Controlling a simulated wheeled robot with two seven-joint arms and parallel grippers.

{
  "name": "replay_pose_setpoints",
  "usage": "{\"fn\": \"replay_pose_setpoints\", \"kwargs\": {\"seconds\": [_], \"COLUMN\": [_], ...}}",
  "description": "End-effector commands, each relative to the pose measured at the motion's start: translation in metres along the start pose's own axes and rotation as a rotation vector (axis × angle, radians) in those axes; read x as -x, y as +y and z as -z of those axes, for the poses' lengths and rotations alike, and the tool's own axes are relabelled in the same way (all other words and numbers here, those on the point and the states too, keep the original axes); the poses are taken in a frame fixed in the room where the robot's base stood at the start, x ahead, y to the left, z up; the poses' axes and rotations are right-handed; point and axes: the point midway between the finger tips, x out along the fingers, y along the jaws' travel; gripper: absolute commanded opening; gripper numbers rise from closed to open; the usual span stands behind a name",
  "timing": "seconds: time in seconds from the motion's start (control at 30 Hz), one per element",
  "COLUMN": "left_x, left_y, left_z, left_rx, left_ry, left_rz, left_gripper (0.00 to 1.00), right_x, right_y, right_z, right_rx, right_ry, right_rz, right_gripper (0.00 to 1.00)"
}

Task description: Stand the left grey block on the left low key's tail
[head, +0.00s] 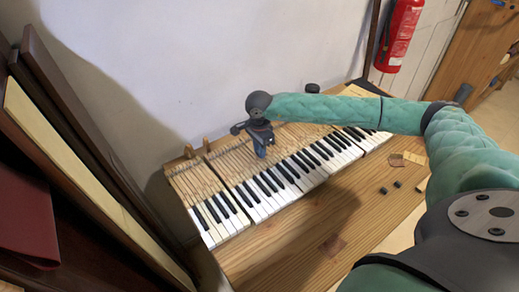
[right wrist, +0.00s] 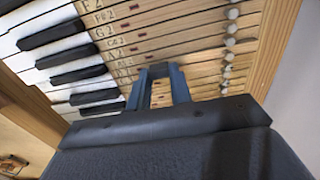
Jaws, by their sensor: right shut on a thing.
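My right gripper (head: 261,150) reaches in from the right and points down over the wooden key tails, near the left part of the keyboard (head: 290,178). In the right wrist view its blue fingers (right wrist: 162,85) are shut on a small dark grey block (right wrist: 158,71) at their tips. The block is over the labelled wooden key tails (right wrist: 150,28); I cannot tell if it touches them. Two more dark blocks (head: 384,190) (head: 398,184) lie on the wooden table right of the keys. Which key is the left low one I cannot make out. My left gripper is out of view.
The wooden table (head: 320,235) is mostly clear in front of the keys. A separate key section (head: 207,205) sits at the left end, with wooden posts (head: 189,151) behind it. A dark knob-like object (head: 312,88) stands at the back. Leaning boards (head: 70,150) fill the left.

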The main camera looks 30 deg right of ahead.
Motion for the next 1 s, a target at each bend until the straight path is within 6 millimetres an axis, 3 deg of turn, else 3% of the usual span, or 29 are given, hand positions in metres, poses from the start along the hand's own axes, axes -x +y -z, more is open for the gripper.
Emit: {"fn": "replay_pose_setpoints", "kwargs": {"seconds": [0.67, 0.7, 1.0], "left_x": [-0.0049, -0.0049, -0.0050], "left_y": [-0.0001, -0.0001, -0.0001], "left_z": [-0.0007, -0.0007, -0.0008], "left_rx": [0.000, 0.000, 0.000], "left_ry": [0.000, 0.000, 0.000], "left_rz": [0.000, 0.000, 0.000], "left_gripper": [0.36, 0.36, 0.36], "right_x": [-0.0028, -0.0028, -0.0029], "right_y": [0.0001, 0.0001, 0.0000], "right_z": [0.0000, 0.0000, -0.0001], "right_rx": [0.000, 0.000, 0.000], "right_ry": [0.000, 0.000, 0.000], "right_rz": [0.000, 0.000, 0.000], "right_gripper": [0.00, 0.27, 0.27]}}
